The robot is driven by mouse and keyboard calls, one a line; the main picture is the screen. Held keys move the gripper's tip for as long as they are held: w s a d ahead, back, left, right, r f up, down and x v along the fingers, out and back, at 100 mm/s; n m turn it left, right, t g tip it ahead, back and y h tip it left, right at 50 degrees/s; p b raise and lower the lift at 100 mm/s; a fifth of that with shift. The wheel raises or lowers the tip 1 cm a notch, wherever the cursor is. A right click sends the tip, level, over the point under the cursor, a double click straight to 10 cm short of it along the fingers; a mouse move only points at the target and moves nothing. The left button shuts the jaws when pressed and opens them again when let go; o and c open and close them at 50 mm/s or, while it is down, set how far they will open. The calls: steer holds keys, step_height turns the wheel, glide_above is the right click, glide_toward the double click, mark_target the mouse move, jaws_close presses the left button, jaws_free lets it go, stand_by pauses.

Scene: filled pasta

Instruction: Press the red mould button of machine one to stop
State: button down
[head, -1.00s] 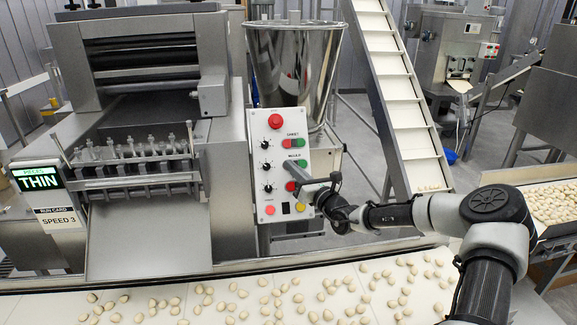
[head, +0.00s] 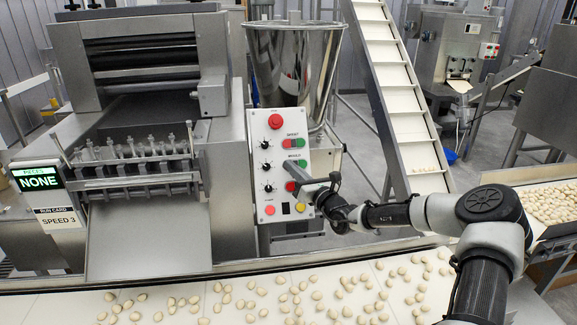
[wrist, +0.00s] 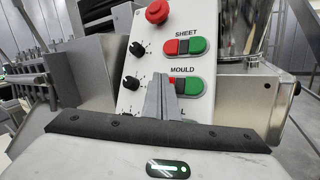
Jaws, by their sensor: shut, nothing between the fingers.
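The control panel (head: 263,205) of the near machine stands at the middle in the head view. In the wrist view, the red mould button (wrist: 172,81) is partly covered by my shut fingers (wrist: 158,98), beside the green mould button (wrist: 190,87). In the head view my gripper (head: 287,163) reaches in from the right, its tip over the red mould button's place, hiding it; the green one (head: 302,163) shows just right. I cannot tell whether the tip touches the button. The machine's display (head: 38,181) reads NONE.
Above are the red and green sheet buttons (wrist: 185,46) and a red mushroom button (wrist: 157,12). Black knobs (wrist: 134,84) line the panel's left. A steel hopper (head: 300,60) stands behind. Pasta pieces lie on the front belt (head: 50,308), whose left end is bare.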

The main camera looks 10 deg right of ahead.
steer(key=shift+s+r+p, duration=0.4)
steer(key=shift+s+p, duration=0.05)
steer(key=shift+p, duration=0.3)
steer(key=shift+s, duration=0.25)
steer(key=s+r+p, duration=0.1)
steer(key=s+p, duration=0.1)
steer(key=p, duration=0.1)
steer(key=s+r+p, duration=0.1)
steer(key=s+p, duration=0.1)
steer(key=shift+s+r, duration=0.1)
steer(key=shift+r, duration=0.2)
